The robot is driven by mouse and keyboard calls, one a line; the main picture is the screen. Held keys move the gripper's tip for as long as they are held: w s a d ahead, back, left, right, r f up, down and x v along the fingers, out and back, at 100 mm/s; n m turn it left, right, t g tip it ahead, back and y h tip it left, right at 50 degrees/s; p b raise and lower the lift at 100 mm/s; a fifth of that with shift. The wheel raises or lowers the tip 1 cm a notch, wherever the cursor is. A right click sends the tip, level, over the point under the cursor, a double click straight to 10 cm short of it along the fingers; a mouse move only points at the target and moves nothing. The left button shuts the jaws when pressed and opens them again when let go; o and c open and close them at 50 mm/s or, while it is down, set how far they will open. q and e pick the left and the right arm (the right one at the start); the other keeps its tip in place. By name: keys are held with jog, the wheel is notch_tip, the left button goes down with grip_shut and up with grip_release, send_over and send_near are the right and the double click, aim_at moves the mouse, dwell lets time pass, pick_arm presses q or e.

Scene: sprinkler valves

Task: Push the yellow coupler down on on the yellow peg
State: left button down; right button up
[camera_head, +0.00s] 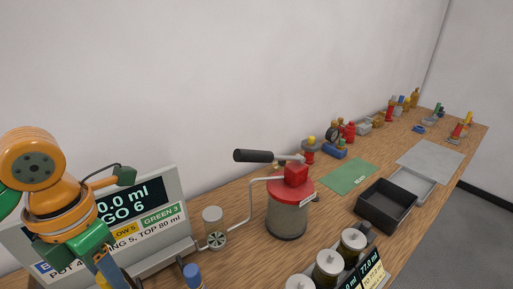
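My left arm comes in at the left edge, in front of a display stand. Its gripper (108,270) points down near the bottom edge, and its fingertips are cut off or hidden, so I cannot tell whether it is open or shut. A small yellow patch shows beside it at the bottom edge, too little to identify. No yellow coupler or yellow peg can be made out with certainty. A small red piece with a yellow top (310,143) stands farther back along the wall. My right gripper is not in view.
A display stand (165,183) reads "0.0 ml". A red-lidded pot (287,215) with a dark-handled lever (254,156) stands mid-table. A blue-capped piece (193,274) and several silver-lidded jars (328,263) are in front. A black tray (386,205) and green mat (349,177) lie right.

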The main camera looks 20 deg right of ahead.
pick_arm(q)
jog(key=shift+d, duration=0.5)
jog(key=shift+s+f+b, duration=0.1)
jog(key=shift+f+b, duration=0.3)
jog(key=shift+b, duration=0.05)
jog(key=f+b, duration=0.6)
jog(key=f, duration=0.1)
jog(key=shift+a, duration=0.25)
jog(key=shift+d+r, duration=0.1)
jog(key=shift+r, duration=0.1)
